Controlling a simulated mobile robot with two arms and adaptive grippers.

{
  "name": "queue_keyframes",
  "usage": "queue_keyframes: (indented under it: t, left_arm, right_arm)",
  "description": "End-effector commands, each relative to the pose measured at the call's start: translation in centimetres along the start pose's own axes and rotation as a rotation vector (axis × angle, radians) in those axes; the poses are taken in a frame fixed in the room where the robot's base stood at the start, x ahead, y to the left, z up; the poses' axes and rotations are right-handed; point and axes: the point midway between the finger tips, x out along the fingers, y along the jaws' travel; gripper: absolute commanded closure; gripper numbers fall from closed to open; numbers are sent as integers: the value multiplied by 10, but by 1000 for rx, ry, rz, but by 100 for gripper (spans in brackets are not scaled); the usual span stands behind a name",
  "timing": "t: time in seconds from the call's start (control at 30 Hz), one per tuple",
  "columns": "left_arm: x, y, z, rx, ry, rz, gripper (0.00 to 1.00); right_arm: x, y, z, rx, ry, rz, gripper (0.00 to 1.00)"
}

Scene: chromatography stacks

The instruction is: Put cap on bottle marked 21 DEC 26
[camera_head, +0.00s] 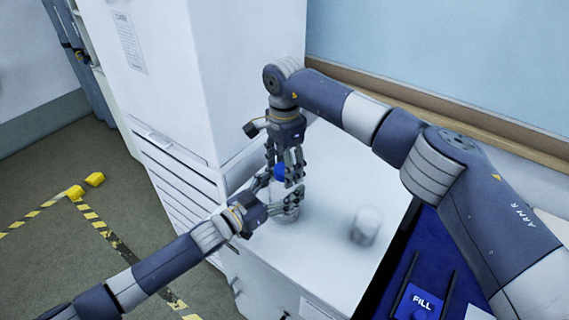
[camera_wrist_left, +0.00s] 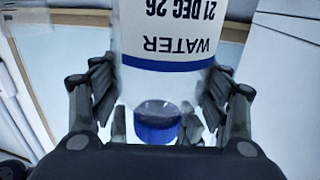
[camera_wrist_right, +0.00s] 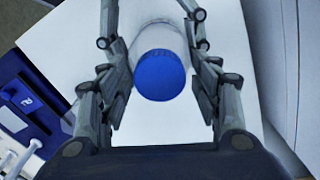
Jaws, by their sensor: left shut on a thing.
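The clear bottle (camera_wrist_left: 170,55) has a white label reading WATER and 21 DEC 26, upside down in the left wrist view. It also shows in the head view (camera_head: 285,213), over the white top. My left gripper (camera_wrist_left: 158,112) is shut on the bottle, its fingers on both sides near the neck. A blue cap (camera_wrist_left: 157,131) is at the bottle's mouth end; I cannot tell whether it is fully seated. The right wrist view shows the round cap (camera_wrist_right: 160,75) from above. My right gripper (camera_wrist_right: 162,92) is open around the cap, with gaps on both sides.
A blurred pale container (camera_head: 366,228) stands on the white top (camera_head: 325,258), to the right of the bottle. A tall white cabinet (camera_head: 160,70) rises behind on the left.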

Motion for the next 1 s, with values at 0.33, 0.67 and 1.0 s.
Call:
queue_keyframes:
  t: [0.33, 0.67, 1.0]
  left_arm:
    - [0, 0, 1, 0, -2, 0, 97]
    - [0, 0, 1, 0, -2, 0, 97]
    - [0, 1, 1, 0, -1, 1, 97]
  right_arm:
    - [0, 0, 0, 10, 0, 0, 88]
    - [0, 0, 0, 421, 0, -1, 88]
    - [0, 0, 0, 981, -1, -2, 88]
